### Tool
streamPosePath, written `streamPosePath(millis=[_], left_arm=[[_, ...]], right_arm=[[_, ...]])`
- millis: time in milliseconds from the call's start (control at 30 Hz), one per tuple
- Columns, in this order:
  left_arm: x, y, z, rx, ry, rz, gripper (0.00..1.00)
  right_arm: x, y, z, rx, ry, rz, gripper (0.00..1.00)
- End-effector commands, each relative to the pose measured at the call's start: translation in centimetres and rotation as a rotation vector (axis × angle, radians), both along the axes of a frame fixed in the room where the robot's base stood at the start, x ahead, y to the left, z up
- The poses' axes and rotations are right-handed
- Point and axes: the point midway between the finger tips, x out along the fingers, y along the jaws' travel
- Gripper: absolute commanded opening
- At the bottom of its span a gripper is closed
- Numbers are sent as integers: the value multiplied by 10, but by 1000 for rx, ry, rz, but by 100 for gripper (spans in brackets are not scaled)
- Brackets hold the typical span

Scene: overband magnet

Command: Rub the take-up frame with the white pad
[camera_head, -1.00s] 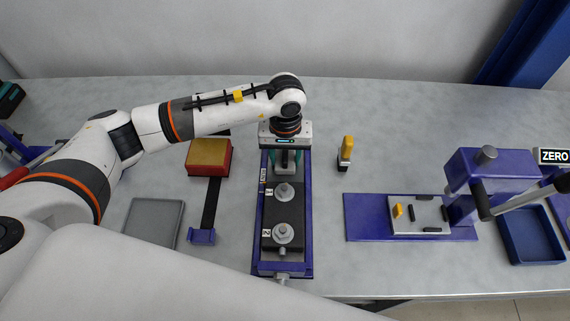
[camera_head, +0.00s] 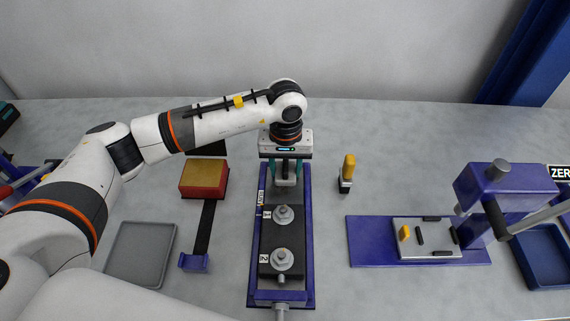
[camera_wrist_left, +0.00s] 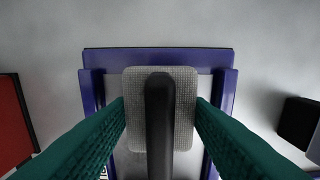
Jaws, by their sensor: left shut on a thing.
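The take-up frame (camera_head: 256,249) is a long blue frame on the bench in the middle of the head view, with a dark plate and two round bolts marked 1 and 2 inside it. Its far end (camera_wrist_left: 160,58) shows in the left wrist view. My left gripper (camera_head: 286,177) is over that far end, pointing down. It is shut on the dark handle (camera_wrist_left: 159,110) of a pad. The white pad (camera_wrist_left: 134,92), greyish and woven, lies over the frame's end; whether it touches is unclear. My right gripper is not in view.
A red and yellow block (camera_head: 204,178) and a grey tray (camera_head: 141,252) stand left. A yellow-handled tool (camera_head: 347,172) stands close right of the frame. A blue press (camera_head: 500,185) and blue bin (camera_head: 545,255) are further right.

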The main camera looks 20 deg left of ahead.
Motion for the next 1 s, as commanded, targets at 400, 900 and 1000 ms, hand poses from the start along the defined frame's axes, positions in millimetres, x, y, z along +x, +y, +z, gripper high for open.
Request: streamPosePath(millis=[400,900,1000], left_arm=[[-29,-8,-4,1,4,-2,27],[-65,-18,-4,2,9,-3,27],[-67,-18,-3,1,10,-4,27]], right_arm=[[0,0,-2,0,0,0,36],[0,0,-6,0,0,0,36],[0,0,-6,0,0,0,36]])
